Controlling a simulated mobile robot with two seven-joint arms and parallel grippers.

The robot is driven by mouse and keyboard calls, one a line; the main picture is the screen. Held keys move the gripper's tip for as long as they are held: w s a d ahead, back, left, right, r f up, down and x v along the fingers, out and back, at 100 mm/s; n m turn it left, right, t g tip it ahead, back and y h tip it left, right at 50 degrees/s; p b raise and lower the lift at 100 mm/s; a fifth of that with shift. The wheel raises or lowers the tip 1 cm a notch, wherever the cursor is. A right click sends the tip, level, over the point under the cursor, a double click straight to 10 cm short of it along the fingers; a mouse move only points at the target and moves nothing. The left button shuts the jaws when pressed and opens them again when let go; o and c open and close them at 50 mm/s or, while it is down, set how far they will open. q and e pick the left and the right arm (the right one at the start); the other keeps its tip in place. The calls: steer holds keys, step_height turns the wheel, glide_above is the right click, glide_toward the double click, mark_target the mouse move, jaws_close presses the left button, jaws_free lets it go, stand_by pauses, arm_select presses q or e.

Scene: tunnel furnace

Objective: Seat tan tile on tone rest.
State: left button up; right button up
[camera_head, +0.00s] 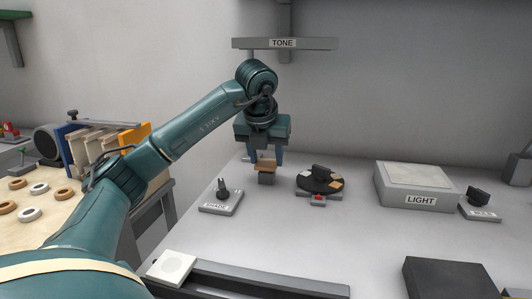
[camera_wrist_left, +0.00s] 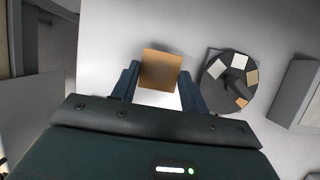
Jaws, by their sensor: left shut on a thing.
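My left gripper (camera_head: 266,161) points down below the hanging TONE sign (camera_head: 283,43). It is shut on the tan tile (camera_head: 266,167), with one finger on each side. In the left wrist view the tan tile (camera_wrist_left: 160,68) shows as a flat brown-tan square between the fingers of my left gripper (camera_wrist_left: 158,90). A small grey block (camera_head: 266,179), which looks like the tone rest, is directly under the tile in the head view. I cannot tell whether tile and block touch. The block is hidden in the wrist view. My right gripper is not in view.
A dark round wheel (camera_head: 318,188) with several pale and tan tiles stands just right of the gripper. The SHADE stand (camera_head: 220,208) is to the left. The LIGHT box (camera_head: 418,200) is further right. A dark rail (camera_head: 255,280) lies in front.

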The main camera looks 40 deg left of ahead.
arm_select(q)
steer(key=shift+f, duration=0.4)
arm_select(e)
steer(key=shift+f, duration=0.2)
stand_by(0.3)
arm_select(q)
steer(key=o, duration=1.1)
steer(key=shift+c, duration=0.2)
steer(key=p+v, duration=0.5)
steer(key=v, duration=0.8)
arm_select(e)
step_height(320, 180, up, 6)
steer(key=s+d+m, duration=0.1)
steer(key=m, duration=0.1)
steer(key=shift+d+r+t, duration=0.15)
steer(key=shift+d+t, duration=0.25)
